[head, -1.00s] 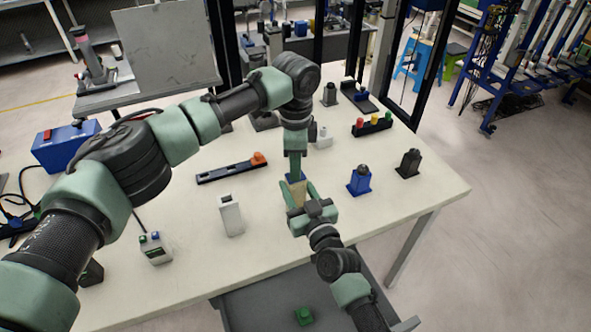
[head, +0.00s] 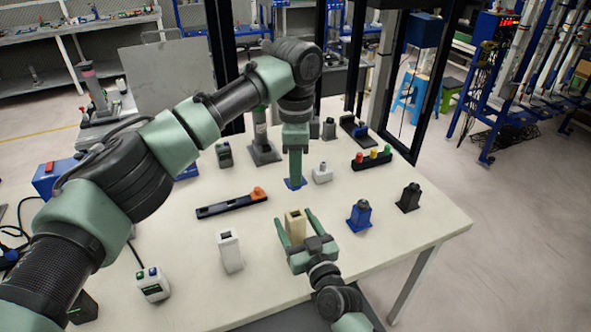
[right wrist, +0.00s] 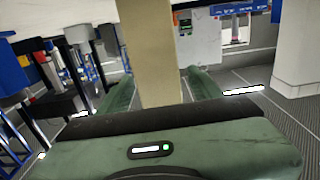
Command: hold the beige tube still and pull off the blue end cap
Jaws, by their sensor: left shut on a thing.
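The beige tube (head: 296,226) is upright near the table's front, with a dark opening at its top. My right gripper (head: 295,217) comes from the front with one finger on each side of it, and a narrow gap shows at its right side. In the right wrist view, the tube (right wrist: 155,55) rises between the fingers (right wrist: 160,85). The blue end cap (head: 295,184) is at the tips of my left gripper (head: 295,180), which is shut on it. The cap is apart from the tube, above or behind it. The fingers partly hide the cap.
A white block (head: 229,251) stands left of the tube, and a blue holder (head: 360,215) and a black one (head: 409,198) stand right. A black strip with an orange piece (head: 258,193) lies behind left. The table (head: 410,235) is clear at front right.

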